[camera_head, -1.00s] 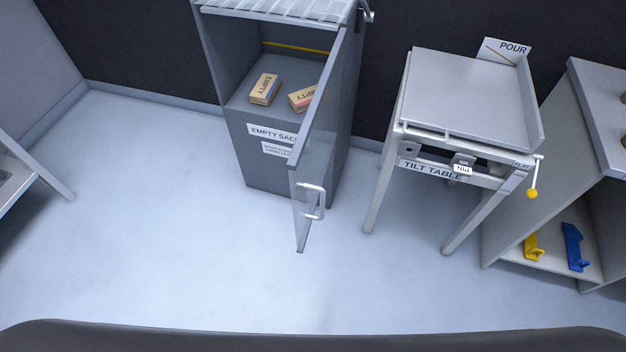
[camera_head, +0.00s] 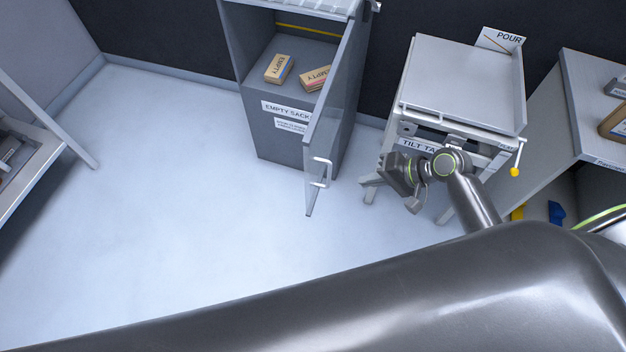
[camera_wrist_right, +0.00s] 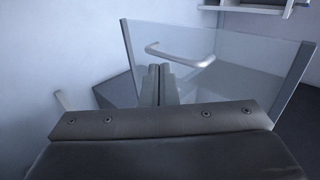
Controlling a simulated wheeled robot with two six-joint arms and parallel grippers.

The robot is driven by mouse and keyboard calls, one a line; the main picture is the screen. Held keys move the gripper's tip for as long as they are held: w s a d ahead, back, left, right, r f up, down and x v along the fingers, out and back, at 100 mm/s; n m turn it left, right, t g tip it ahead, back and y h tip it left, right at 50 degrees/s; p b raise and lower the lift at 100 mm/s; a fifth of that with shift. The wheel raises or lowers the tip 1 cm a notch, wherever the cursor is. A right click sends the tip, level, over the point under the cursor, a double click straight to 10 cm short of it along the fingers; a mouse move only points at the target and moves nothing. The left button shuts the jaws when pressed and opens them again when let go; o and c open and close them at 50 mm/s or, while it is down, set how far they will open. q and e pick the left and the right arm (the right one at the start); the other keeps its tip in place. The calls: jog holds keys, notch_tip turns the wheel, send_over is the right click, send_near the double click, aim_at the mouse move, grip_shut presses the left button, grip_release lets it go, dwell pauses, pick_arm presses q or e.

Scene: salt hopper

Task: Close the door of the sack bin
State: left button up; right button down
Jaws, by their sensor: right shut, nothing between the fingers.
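The sack bin (camera_head: 262,137) is a grey cabinet against the dark wall, labelled for empty sacks. Its clear door (camera_head: 322,133) stands wide open, swung out toward me from the bin's right side. A pale bar handle (camera_head: 321,172) is on the door's right face near its free edge. My right gripper (camera_head: 368,183) is shut and empty, to the right of the handle and apart from it. In the right wrist view the shut fingers (camera_wrist_right: 158,84) point toward the door panel (camera_wrist_right: 245,75), with the handle (camera_wrist_right: 180,54) just beyond their tips. My left gripper is out of view.
Two sack packs (camera_head: 279,69) lie on the bin's shelf. The tilt table (camera_head: 455,90) stands right of the bin, close behind my right gripper. A cabinet (camera_head: 595,110) stands at the far right. The floor (camera_head: 190,200) left of the door is clear.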

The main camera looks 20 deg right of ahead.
send_near(312, 184)
notch_tip(312, 184, down, 3)
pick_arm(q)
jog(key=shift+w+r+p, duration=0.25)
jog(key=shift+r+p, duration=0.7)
pick_arm(e)
jog(key=shift+w+a+f, duration=0.1)
jog(key=shift+w+a, duration=0.2)
jog(key=shift+a, duration=0.35)
jog(key=shift+w+a+f, duration=0.1)
jog(key=shift+w+a, duration=0.25)
jog(key=shift+a, duration=0.3)
jog(key=shift+w+a, duration=0.3)
jog(key=shift+a, duration=0.35)
